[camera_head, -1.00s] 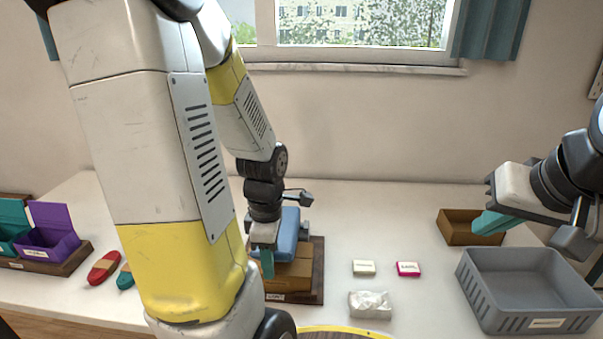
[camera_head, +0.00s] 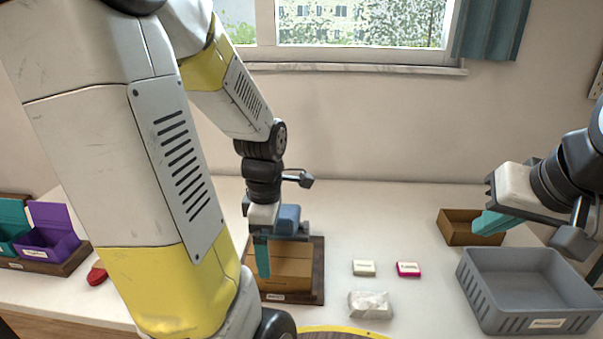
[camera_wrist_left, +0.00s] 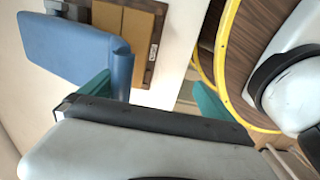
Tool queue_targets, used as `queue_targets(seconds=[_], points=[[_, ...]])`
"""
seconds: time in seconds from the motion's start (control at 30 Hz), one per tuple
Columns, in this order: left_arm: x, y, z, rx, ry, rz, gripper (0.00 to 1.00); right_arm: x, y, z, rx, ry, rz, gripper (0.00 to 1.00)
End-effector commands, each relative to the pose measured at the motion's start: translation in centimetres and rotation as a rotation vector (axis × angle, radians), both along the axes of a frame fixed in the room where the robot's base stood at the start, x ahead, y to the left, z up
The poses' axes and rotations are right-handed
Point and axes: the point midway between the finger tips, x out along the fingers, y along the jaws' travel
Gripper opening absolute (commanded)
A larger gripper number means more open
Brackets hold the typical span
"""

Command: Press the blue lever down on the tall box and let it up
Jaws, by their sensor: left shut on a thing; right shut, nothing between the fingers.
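The tall brown box (camera_head: 290,262) stands on a dark wooden base behind my left arm. Its blue lever (camera_head: 288,219) shows at the box's upper part, partly hidden by my left wrist. In the left wrist view the lever (camera_wrist_left: 75,50) is a broad blue slab with a rounded end bar, beside the brown box (camera_wrist_left: 125,25). My left gripper (camera_head: 262,258) is at the lever, shut on it; its teal fingers are partly hidden by the wrist body in the wrist view. My right gripper (camera_head: 490,223) is shut and empty, over at the right.
A grey bin (camera_head: 525,285) and a small brown tray (camera_head: 455,228) are at the right. Two small boxes (camera_head: 364,268) and a wrapped packet (camera_head: 370,305) lie mid-table. Purple and teal bins (camera_head: 50,235) stand left. A round yellow-rimmed board (camera_head: 340,331) is in front.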

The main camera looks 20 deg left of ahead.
Motion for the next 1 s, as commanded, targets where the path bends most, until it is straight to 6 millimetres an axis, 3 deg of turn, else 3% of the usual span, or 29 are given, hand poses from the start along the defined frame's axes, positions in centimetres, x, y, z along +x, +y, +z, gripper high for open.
queue_targets(seconds=[0.27, 1.0], points=[[0.0, 0.0, 1.3, 0.000, 0.001, -0.001, 0.91, 0.0, 0.0, 0.0, 0.000, 0.000, 0.000, 0.00], [0.0, 0.0, 8.6, 0.000, -0.001, 0.000, 0.91, 0.0, 0.0, 0.0, 0.000, 0.000, 0.000, 0.00]])
